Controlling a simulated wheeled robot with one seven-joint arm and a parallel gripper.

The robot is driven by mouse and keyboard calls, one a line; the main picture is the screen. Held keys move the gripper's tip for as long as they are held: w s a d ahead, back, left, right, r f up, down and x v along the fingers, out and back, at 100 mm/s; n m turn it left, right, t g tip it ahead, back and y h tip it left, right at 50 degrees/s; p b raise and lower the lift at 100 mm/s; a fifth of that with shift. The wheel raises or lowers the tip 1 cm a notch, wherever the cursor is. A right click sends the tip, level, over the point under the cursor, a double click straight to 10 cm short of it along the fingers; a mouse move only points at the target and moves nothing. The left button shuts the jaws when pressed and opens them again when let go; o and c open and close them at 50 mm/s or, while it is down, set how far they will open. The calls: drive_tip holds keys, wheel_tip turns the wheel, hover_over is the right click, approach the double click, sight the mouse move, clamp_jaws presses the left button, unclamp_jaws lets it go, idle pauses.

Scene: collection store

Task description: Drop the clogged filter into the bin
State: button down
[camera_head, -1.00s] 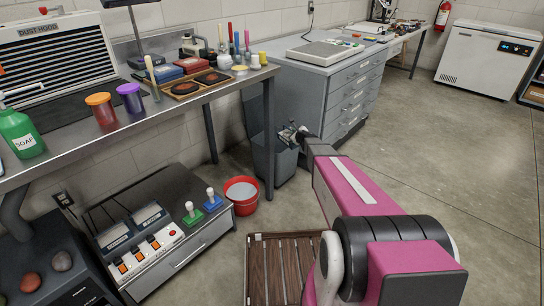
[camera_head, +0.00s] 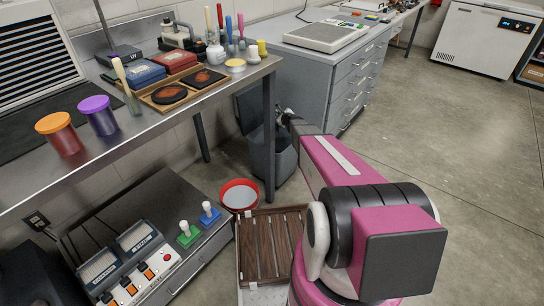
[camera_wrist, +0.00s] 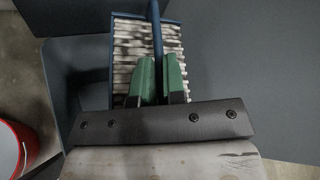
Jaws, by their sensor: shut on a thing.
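The clogged filter (camera_wrist: 128,45) has a blue frame and pale pleats with dark stains. It is held in my gripper (camera_wrist: 162,82), whose green fingers are closed on its blue middle bar. The bin (camera_head: 262,158) is a grey open-topped container beside the grey drawer cabinet, under the end of the workbench. In the head view my gripper (camera_head: 284,117) is at the bin's upper right, and the filter is hidden or too small to make out. In the wrist view the bin's wall and rim (camera_wrist: 60,85) show behind and left of the filter.
A red bucket (camera_head: 239,194) stands left of the bin, and also shows in the wrist view (camera_wrist: 14,150). A slatted wooden pallet (camera_head: 262,245) lies in front. The workbench edge (camera_head: 190,103) and leg are close on the left. Floor to the right is clear.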

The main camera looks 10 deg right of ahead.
drive_tip(key=shift+f, duration=2.1)
drive_tip(key=c, duration=1.1)
unclamp_jaws()
drive_tip(key=v, duration=1)
drive_tip(key=shift+s+d+r, duration=0.1)
drive_tip(key=shift+s, duration=0.25)
